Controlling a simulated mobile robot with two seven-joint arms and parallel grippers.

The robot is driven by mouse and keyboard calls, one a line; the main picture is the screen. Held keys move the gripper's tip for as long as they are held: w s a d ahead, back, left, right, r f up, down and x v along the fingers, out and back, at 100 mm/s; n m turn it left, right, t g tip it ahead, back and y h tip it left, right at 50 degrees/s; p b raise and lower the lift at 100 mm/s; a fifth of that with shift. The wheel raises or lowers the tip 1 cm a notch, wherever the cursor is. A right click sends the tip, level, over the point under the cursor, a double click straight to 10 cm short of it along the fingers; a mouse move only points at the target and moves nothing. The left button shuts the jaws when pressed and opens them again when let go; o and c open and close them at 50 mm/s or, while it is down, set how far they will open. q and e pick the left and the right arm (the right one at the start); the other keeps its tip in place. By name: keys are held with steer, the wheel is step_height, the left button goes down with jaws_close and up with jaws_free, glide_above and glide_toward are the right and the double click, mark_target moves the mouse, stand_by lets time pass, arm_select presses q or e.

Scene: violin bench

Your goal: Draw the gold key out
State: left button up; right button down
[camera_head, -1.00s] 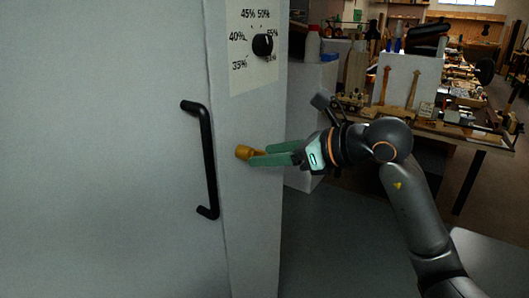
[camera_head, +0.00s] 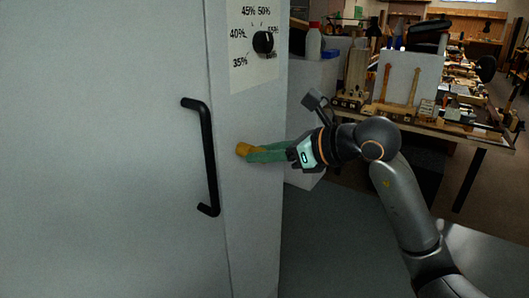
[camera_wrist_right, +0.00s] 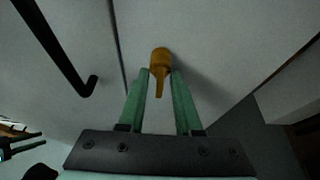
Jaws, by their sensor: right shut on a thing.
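The gold key (camera_head: 243,149) sticks out of the narrow front panel of the white cabinet, to the right of the black handle. In the right wrist view the key (camera_wrist_right: 160,62) shows as a round gold head with a thin stem toward my palm. My right gripper (camera_head: 252,152) is shut on the key, its green fingers reaching in from the right. In the wrist view the fingertips (camera_wrist_right: 161,78) lie on either side of the key. Where the key enters the panel is hard to make out.
The black bar handle (camera_head: 209,160) stands out from the cabinet (camera_head: 95,150), close left of the key. A black dial (camera_head: 263,42) on a percentage scale sits above. A workbench (camera_head: 440,125) with tools stands at the back right. Floor right of the cabinet is clear.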

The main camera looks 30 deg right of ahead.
steer(key=c, duration=0.7)
jaws_free()
steer(key=b+v, duration=0.1)
steer(key=v, duration=1)
steer(key=shift+s+d, duration=0.15)
steer(key=shift+s, duration=0.15)
steer(key=shift+s+d+r, duration=0.15)
steer(key=shift+s, duration=0.25)
steer(key=shift+c, duration=0.9)
steer(key=p+x, duration=0.2)
steer(key=x, duration=0.9)
